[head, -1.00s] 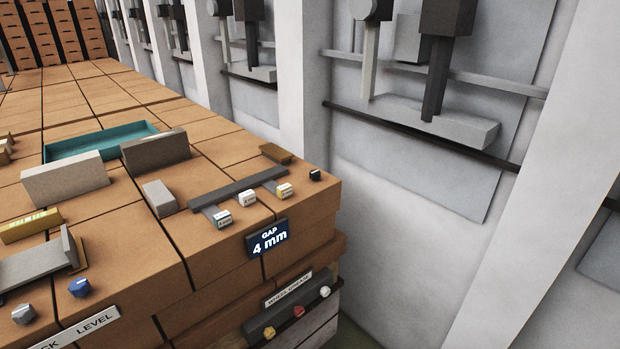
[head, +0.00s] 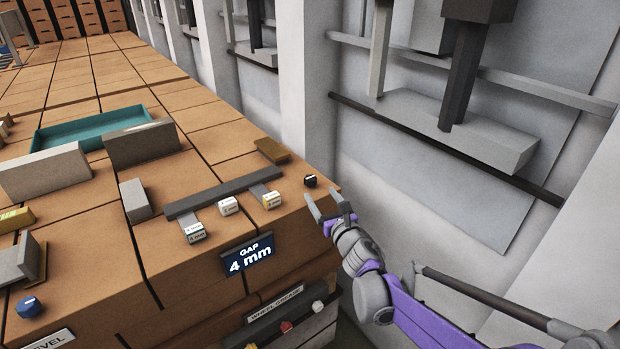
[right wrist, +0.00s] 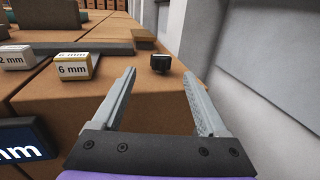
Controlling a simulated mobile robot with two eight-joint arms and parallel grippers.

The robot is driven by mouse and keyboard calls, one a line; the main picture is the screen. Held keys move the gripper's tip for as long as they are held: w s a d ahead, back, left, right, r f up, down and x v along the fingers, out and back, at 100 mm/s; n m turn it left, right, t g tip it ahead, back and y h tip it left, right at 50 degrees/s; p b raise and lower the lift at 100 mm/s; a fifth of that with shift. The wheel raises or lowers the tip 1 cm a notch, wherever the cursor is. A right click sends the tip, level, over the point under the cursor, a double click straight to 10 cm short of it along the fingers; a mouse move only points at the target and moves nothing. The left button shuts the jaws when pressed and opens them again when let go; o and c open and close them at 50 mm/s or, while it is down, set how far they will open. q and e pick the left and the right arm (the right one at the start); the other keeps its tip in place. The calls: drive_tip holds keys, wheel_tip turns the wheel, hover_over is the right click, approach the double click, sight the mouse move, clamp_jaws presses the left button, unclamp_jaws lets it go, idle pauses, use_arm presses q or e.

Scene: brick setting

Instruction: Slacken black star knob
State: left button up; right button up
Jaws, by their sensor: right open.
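The small black knob (head: 310,181) sits on the orange-brown block top near its right corner. It also shows in the right wrist view (right wrist: 160,63), ahead of my gripper and between the lines of its fingers. Its star shape is too small to make out. My right gripper (head: 331,208) is open and empty, just in front of and below the knob, apart from it. In the right wrist view its two fingers (right wrist: 160,85) are spread wide. My left gripper is not in view.
White blocks labelled 2 mm (right wrist: 18,57) and 6 mm (right wrist: 75,66) stand left of the knob, with a grey bar (head: 225,193) behind. A brown piece (head: 271,150) lies behind the knob. A GAP 4 mm sign (head: 247,255) is on the front. A wall rises to the right.

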sight(315, 181)
drive_tip(key=p+x, duration=0.1)
drive_tip(key=x, duration=0.8)
drive_tip(key=shift+w+a, duration=0.1)
drive_tip(key=shift+w, duration=0.3)
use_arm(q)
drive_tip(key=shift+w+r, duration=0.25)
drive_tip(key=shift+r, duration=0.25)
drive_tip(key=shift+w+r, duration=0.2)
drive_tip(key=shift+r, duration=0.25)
